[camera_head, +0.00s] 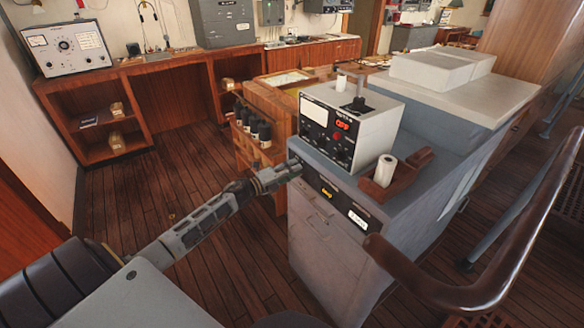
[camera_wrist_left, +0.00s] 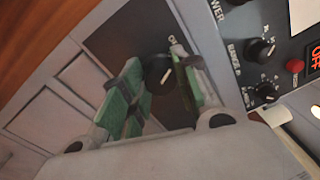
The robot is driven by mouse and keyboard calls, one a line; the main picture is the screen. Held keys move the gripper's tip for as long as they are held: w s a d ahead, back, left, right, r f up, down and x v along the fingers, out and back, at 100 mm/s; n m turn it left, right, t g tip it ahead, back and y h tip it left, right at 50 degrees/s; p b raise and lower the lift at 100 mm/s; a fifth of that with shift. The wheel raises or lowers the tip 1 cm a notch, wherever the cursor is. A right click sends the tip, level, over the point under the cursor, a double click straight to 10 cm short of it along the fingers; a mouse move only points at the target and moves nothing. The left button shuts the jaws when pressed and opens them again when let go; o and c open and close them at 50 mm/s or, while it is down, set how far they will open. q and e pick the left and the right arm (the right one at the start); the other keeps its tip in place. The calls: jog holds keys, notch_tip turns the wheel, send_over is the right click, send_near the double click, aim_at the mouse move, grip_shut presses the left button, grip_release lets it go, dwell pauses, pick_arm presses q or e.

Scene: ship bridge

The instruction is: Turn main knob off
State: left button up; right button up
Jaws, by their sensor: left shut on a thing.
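The main knob (camera_wrist_left: 158,74) is a round black knob with a pale pointer line, on a dark panel (camera_wrist_left: 122,48). In the head view this dark panel (camera_head: 341,205) runs along the front top of the grey cabinet (camera_head: 312,240), and my gripper hides the knob. My left gripper (camera_head: 291,171) reaches the panel's left end. In the left wrist view its green-padded fingers (camera_wrist_left: 157,62) stand on both sides of the knob, shut on it. My right gripper is not in view.
A white instrument box (camera_head: 345,125) with knobs and a lit red OFF display stands on the cabinet. A paper roll (camera_head: 385,170) in a brown holder (camera_head: 403,181) is beside it. A curved handrail (camera_head: 490,285) crosses the right front. Wooden floor is free at left.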

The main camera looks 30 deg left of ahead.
pick_arm(q)
jog(key=shift+a+n, duration=0.1)
jog(key=shift+n, duration=0.2)
jog(key=o, duration=1)
jog(key=shift+o, duration=0.2)
jog(key=v, duration=1.2)
dwell(0.4)
